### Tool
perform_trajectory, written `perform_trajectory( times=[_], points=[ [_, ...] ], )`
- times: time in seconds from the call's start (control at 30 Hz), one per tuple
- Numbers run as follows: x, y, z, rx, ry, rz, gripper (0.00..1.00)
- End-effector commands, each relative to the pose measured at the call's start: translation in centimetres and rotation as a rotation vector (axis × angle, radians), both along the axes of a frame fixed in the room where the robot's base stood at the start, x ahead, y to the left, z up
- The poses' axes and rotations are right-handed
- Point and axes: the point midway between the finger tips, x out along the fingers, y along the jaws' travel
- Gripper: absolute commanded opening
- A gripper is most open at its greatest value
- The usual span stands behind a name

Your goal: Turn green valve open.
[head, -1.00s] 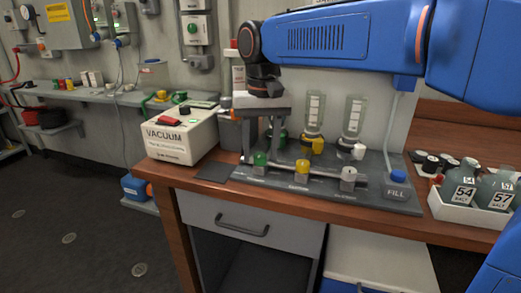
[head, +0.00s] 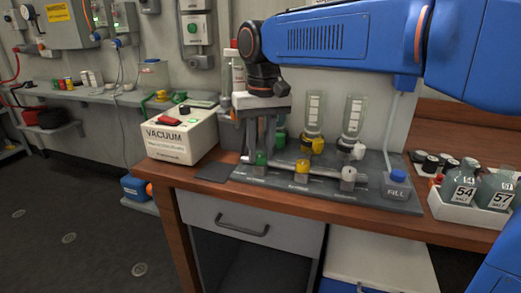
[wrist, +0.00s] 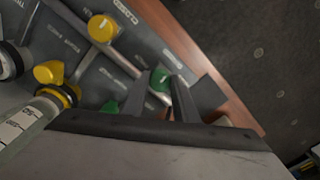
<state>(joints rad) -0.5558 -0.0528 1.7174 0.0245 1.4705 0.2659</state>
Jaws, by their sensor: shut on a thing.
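The green valve (head: 261,158) is the left knob in the front row on a grey manifold panel (head: 330,190) on the wooden bench. My gripper (head: 259,152) points down over it, with its fingers on either side of the knob and shut on it. The wrist view also shows the green valve (wrist: 160,76) at the fingertips, partly covered by the dark fingers. A pale mark shows on its top. I cannot tell from the knob how far it is turned.
A yellow valve (head: 302,166) and a grey-white valve (head: 348,174) stand to the right on the same pipe. Bottles (head: 354,117) stand behind. A white VACUUM box (head: 181,137) is at left. A white crate (head: 462,211) with bottles is at right.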

Motion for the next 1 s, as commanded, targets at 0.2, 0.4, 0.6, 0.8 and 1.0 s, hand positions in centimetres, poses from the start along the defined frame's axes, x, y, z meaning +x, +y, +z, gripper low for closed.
perform_trajectory(
  times=[0.2, 0.4, 0.6, 0.8, 1.0],
  points=[
    [0.04, -0.02, 0.05, 0.0, -0.001, 0.191, 0.04],
    [0.07, -0.04, 0.06, 0.0, -0.001, 0.382, 0.04],
    [0.1, -0.06, 0.07, 0.0, 0.0, 0.572, 0.04],
    [0.15, -0.06, 0.08, 0.0, -0.001, 0.762, 0.04],
    [0.2, -0.05, 0.08, 0.001, -0.002, 0.951, 0.04]
  ],
)
